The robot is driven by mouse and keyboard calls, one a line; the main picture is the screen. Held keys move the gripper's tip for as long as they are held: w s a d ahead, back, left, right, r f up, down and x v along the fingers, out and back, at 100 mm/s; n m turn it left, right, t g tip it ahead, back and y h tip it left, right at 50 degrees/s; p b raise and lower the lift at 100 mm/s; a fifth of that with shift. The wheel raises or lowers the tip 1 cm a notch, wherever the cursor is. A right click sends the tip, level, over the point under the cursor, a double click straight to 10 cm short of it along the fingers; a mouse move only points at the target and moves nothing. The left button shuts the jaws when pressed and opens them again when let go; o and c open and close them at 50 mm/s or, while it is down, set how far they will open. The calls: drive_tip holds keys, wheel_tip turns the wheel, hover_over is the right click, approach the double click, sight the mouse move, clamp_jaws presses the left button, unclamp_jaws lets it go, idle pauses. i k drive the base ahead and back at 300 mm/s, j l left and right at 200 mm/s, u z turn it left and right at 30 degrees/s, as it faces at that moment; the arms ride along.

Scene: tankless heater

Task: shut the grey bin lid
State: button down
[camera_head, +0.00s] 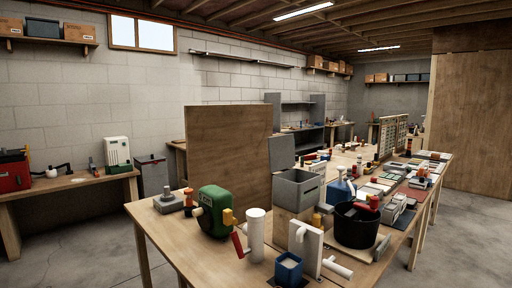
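The grey bin (303,191) stands towards the middle of the wooden workbench, apparently on a pale wooden block (282,222). Its grey lid (282,152) is open and stands nearly upright at the back left edge of the bin. The lid's flat face shows, and the bin's top is uncovered. The bin's inside is hard to make out at this size. My gripper is not in view, so I cannot see where it is relative to the lid.
A green machine (214,212), a white cylinder (256,234), a white panel (305,248), a blue cup (289,270) and a black bucket (356,228) crowd the bench's front. A tall brown board (228,150) stands left of the lid. Concrete floor (90,250) is clear at left.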

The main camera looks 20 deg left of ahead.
sight(281, 148)
drive_tip(key=j+z, duration=0.1)
drive_tip(key=j, duration=0.3)
drive_tip(key=k+j+z, duration=0.1)
drive_tip(key=j, duration=0.3)
drive_tip(key=k+j, duration=0.15)
drive_tip(key=j, duration=0.2)
drive_tip(key=k+j+z, duration=0.15)
drive_tip(key=j, duration=0.25)
drive_tip(key=i+j, duration=0.15)
drive_tip(key=j, duration=0.35)
drive_tip(key=i+j+z, duration=0.1)
drive_tip(key=j, duration=0.35)
drive_tip(key=i+j+z, duration=0.1)
drive_tip(key=j, duration=0.4)
drive_tip(key=i+j, duration=0.2)
drive_tip(key=j, duration=0.3)
drive_tip(key=i+j+z, duration=0.1)
drive_tip(key=j, duration=0.4)
